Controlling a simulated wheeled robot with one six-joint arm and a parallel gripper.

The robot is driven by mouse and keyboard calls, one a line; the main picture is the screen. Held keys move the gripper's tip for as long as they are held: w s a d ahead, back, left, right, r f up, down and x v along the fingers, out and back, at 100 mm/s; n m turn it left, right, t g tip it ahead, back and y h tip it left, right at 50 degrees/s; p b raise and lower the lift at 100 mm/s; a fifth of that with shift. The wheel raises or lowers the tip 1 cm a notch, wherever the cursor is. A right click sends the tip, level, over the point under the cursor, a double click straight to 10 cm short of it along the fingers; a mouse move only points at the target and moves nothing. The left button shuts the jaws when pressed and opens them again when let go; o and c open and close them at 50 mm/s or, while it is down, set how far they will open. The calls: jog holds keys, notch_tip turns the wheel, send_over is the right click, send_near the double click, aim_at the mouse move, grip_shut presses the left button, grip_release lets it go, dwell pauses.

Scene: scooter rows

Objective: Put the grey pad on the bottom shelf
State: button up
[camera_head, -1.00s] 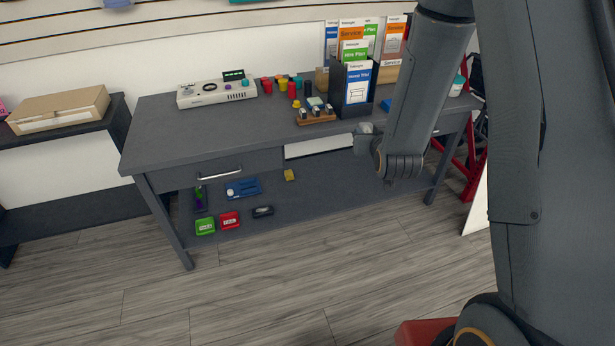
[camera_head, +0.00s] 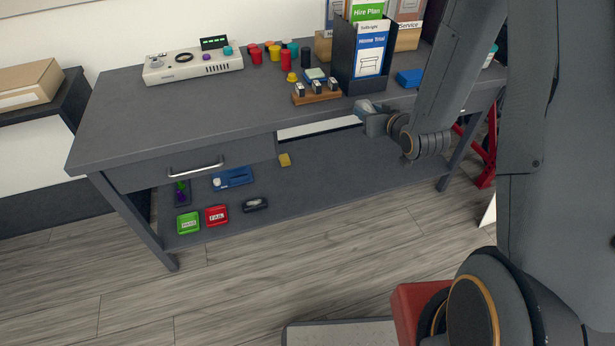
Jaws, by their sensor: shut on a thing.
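My gripper (camera_head: 372,118) is at the front edge of the grey workbench (camera_head: 180,128), in front of the dark leaflet box. It is shut on a small light grey thing (camera_head: 365,107), which looks like the grey pad; its outline is partly hidden by the gripper. The bottom shelf (camera_head: 330,182) of the bench is below and to the left of my gripper. Its middle and right parts are bare.
A drawer (camera_head: 195,165) overhangs the shelf's left. The leaflet box (camera_head: 360,60) stands on top.

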jog(key=s+f+n+g+y+b, duration=0.1)
jog(key=s+f+n+y+b, duration=0.15)
jog(key=f+b, duration=0.75)
jog(key=s+f+n+g+y+b, duration=0.1)
jog(key=f+n+y+b, duration=0.2)
jog(key=f+b, duration=0.65)
jog(key=n+g+y+b, duration=0.5)
jog(key=n+g+b, duration=0.8)
jog(key=g+b, duration=0.15)
send_over(290, 198)
notch_tip(290, 198, down, 25)
jog(key=shift+g, duration=0.25)
notch_tip(290, 198, down, 9)
jog(key=b, duration=0.4)
jog(key=shift+s+f, duration=0.1)
jog(key=shift+f, duration=0.1)
